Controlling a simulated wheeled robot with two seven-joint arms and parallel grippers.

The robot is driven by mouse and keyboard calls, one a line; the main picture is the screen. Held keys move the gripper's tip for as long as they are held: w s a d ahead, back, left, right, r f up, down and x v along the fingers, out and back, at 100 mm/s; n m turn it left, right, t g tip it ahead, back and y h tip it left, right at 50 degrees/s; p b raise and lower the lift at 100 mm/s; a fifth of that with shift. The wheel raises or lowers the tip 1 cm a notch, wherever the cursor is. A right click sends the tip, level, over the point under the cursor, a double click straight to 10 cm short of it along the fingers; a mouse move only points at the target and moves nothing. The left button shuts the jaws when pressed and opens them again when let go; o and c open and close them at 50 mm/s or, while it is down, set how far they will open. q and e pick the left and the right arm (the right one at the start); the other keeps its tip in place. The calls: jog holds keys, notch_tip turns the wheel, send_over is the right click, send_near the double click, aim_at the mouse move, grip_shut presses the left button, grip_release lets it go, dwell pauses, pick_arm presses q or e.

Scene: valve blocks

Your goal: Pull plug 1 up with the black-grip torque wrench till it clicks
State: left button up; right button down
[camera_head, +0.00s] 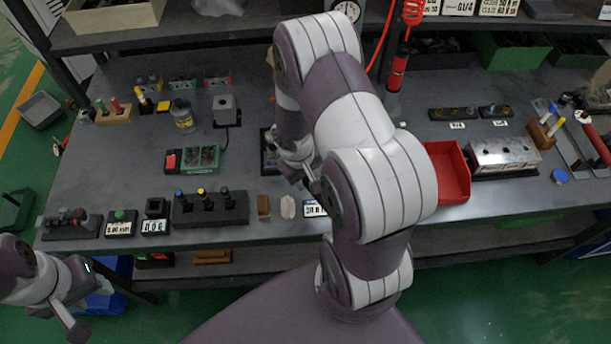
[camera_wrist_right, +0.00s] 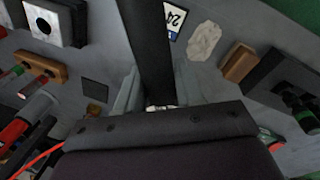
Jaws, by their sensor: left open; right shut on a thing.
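My right gripper (camera_wrist_right: 158,100) is shut on a black bar-shaped grip (camera_wrist_right: 155,45), which fits the black-grip torque wrench. The bar runs toward the top of the right wrist view, and its far end is out of frame. In the head view my right arm covers most of this gripper and the bar. A dark plate (camera_head: 268,151) shows partly beside my right wrist; what stands on it is mostly hidden, and I cannot pick out plug 1. My left gripper (camera_head: 78,325) is open and empty, off the bench's front left.
A black rack (camera_head: 225,213) with several dark-gripped tools stands at the front left. A brown block (camera_head: 263,206) and pale lump (camera_head: 288,207) lie near the front edge. A green unit (camera_head: 200,158) stands left of my right wrist, a red bin (camera_head: 447,172) to its right.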

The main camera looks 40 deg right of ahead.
jog(key=shift+f+b, duration=1.25)
jog(key=shift+a, duration=0.15)
jog(key=shift+w+a+m+b, duration=0.15)
jog(key=shift+a+m+b, duration=0.45)
jog(key=shift+a+m, duration=0.4)
jog(key=shift+a, duration=0.1)
jog(key=shift+w+a+m+g+b, duration=0.15)
jog(key=shift+a+m+b, duration=0.1)
jog(key=shift+a+m, duration=0.25)
jog(key=shift+w+a+m+g+b, duration=0.15)
jog(key=shift+a+m+b, duration=0.15)
jog(key=shift+a, duration=0.35)
